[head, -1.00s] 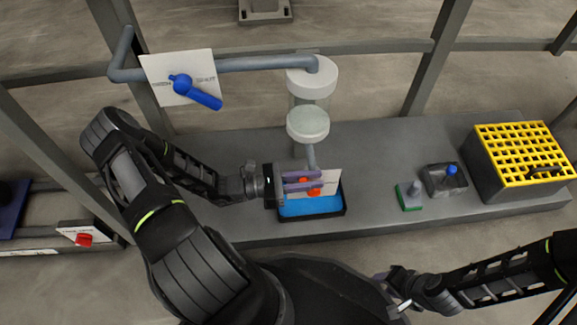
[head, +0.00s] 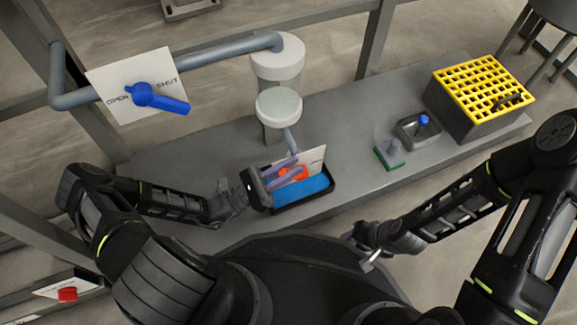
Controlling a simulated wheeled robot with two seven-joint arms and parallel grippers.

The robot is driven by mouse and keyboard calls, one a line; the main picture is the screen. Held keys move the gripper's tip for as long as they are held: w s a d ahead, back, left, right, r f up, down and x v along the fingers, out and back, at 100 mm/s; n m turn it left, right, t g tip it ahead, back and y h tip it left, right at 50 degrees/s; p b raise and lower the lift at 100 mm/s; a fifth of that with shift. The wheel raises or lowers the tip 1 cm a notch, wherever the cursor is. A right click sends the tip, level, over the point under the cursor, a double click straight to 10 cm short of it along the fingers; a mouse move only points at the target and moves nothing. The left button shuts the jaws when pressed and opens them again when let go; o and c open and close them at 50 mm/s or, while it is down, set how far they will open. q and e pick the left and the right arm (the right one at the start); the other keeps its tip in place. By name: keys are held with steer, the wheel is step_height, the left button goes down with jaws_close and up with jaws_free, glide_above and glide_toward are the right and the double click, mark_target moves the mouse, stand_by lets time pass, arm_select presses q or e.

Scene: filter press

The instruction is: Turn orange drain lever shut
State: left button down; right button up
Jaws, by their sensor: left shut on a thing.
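The orange drain lever (head: 298,174) is partly hidden between the purple fingers of my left gripper (head: 285,172). The gripper is shut on it, in front of a white plate (head: 315,158) below the filter housing (head: 279,107). The lever's exact angle and the plate's lettering cannot be made out. A blue tray with a dark rim (head: 331,183) lies right under the lever. My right gripper (head: 362,247) hangs at the bench's front side, away from the lever. Its finger opening is unclear.
A blue lever (head: 160,100) on an OPEN/SHUT plate sits on the pipe at upper left. On the bench are a green-based block (head: 389,157), a grey holder with a blue knob (head: 420,128) and a yellow-grid crate (head: 484,95). A red lever (head: 67,294) is at lower left.

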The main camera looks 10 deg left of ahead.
arm_select(q)
steer(key=c, duration=1.3)
jaws_free()
steer(key=shift+f, duration=0.1)
steer(key=shift+s+a+f, duration=0.2)
steer(key=shift+s+a, duration=0.1)
steer(key=shift+a, duration=0.2)
steer(key=p+v, duration=0.1)
steer(key=v, duration=0.5)
steer(key=shift+s+a+f+p, duration=0.1)
steer(key=shift+s+a+p, duration=0.1)
steer(key=shift+s+p, duration=0.1)
